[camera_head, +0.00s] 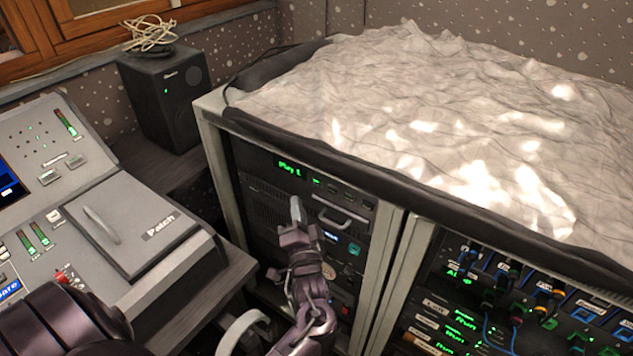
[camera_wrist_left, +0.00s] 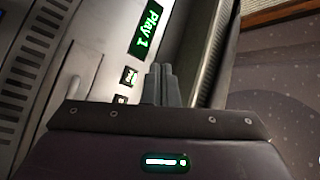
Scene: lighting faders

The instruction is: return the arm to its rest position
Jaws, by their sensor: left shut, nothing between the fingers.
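My left gripper (camera_head: 297,210) is in the lower middle of the head view, in front of the left rack unit (camera_head: 268,205). Its fingers point up and are shut with nothing between them. In the left wrist view the closed fingers (camera_wrist_left: 162,84) stand beside the rack's front panel, near a green "Play 1" display (camera_wrist_left: 149,28). I cannot tell whether the fingertips touch the panel. My right gripper is not in view.
A grey console (camera_head: 100,215) with a "Patch" lid and lit green faders stands at left. A black speaker (camera_head: 165,95) holds a cable coil (camera_head: 150,33). A crumpled white cover (camera_head: 440,110) lies on the rack top. A patch bay (camera_head: 520,300) with cables is at lower right.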

